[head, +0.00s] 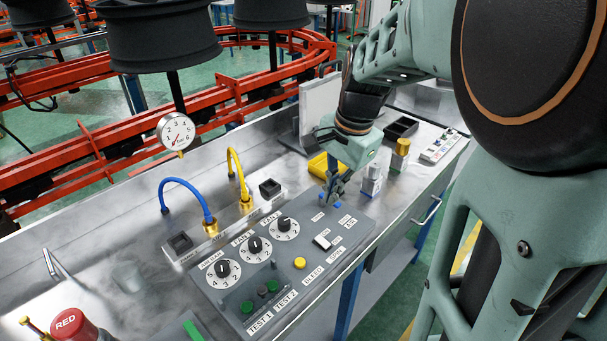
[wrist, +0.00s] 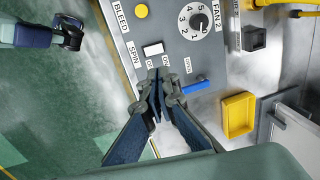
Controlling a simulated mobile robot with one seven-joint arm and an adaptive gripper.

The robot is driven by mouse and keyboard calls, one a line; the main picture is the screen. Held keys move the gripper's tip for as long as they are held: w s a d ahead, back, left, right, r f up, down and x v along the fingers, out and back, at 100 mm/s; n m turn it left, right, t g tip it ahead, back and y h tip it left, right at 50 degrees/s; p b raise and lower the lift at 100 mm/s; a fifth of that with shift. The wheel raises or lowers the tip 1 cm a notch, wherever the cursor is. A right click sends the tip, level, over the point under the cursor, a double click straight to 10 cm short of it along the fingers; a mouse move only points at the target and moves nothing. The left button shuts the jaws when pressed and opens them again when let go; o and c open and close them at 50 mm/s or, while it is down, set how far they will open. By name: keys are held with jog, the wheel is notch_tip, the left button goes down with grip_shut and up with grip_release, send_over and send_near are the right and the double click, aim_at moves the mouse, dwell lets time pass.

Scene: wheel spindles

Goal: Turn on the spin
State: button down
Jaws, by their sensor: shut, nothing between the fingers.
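The grey control panel (head: 290,262) lies on the metal bench. A white rocker switch (head: 322,242) sits near the panel's right part, beside a SPIN label (head: 336,254); it also shows in the wrist view (wrist: 153,49). My gripper (head: 330,198) is shut and empty over the panel's far right corner. In the wrist view, my fingertips (wrist: 162,76) are close together just below the white switch in the picture. I cannot tell their height above the panel. A blue lever (wrist: 197,85) is right of my fingertips.
A yellow button (head: 299,263) and several dials, including FAN 2 (wrist: 201,22), are on the panel. Blue (head: 187,186) and yellow (head: 237,165) hoses rise behind the panel.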

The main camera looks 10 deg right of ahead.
aim_at(319, 238)
jog(key=f, duration=0.4)
jog(key=w+a+f, duration=0.1)
jog(key=f, duration=0.4)
jog(key=w+f+b, duration=0.1)
jog(key=f, duration=0.3)
jog(key=shift+a+f, duration=0.2)
jog(key=shift+f, duration=0.1)
jog(key=shift+r+p, duration=0.1)
jog(key=shift+p, duration=0.45)
